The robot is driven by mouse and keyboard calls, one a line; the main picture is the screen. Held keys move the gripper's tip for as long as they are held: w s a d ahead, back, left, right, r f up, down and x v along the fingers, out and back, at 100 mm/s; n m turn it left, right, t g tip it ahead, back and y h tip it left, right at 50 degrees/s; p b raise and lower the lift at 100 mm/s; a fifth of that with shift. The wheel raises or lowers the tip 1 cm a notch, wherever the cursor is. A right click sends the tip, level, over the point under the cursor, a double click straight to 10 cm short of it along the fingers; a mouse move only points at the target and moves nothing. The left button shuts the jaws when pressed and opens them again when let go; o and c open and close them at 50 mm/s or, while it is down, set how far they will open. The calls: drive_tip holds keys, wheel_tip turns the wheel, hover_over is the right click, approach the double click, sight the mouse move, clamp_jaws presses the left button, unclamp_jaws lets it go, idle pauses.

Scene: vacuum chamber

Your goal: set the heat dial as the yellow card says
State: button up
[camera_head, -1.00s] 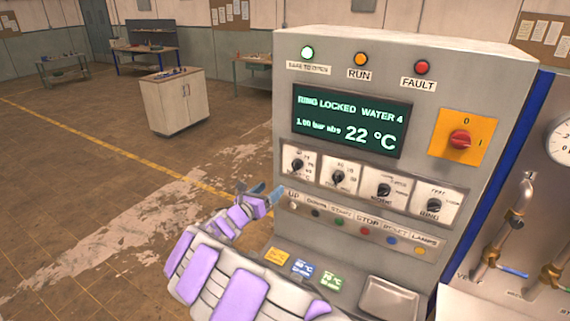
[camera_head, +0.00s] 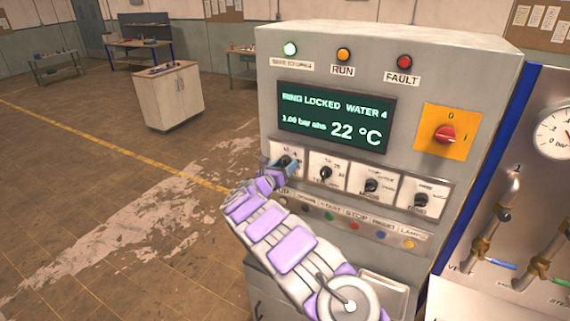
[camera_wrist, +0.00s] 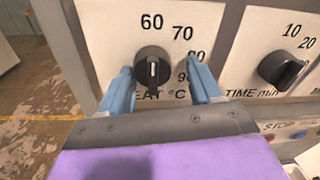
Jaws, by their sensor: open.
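The heat dial is a black knob (camera_wrist: 153,68) on a white plate marked 60, 70, 80 and 90, labelled HEAT °C, in the wrist view. Its pale pointer line looks roughly vertical; the exact setting is hard to tell. My gripper (camera_wrist: 158,88) is open, with one blue finger on each side of the knob and gaps between. In the head view my gripper (camera_head: 280,165) is at the leftmost dial of the row and partly covers it. The yellow card is not visible now; my arm covers the shelf area below the panel.
The time dial (camera_wrist: 284,70) is just right of the heat dial. Mode and ring dials (camera_head: 420,200) continue the row, with coloured buttons (camera_head: 354,226) below. The screen (camera_head: 336,118) reads RING LOCKED, WATER 4, 1.00 bar abs, 22 °C. A red switch (camera_head: 445,134) is at right.

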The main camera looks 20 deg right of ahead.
drive_tip(key=shift+d+r, duration=0.25)
drive_tip(key=shift+r, duration=0.05)
drive_tip(key=a, duration=0.3)
drive_tip(key=shift+w, duration=0.3)
drive_tip(key=shift+s+d+r, duration=0.1)
drive_tip(key=shift+d, duration=0.05)
drive_tip(key=shift+c, duration=0.9)
drive_tip(key=shift+d+f, duration=0.25)
drive_tip(key=shift+d, duration=0.8)
drive_tip(key=c, duration=0.4)
drive_tip(key=shift+a, duration=0.1)
drive_tip(key=c, duration=0.3)
drive_tip(key=shift+a, duration=0.25)
drive_tip(key=shift+c, duration=0.8)
drive_tip(key=shift+f, duration=0.1)
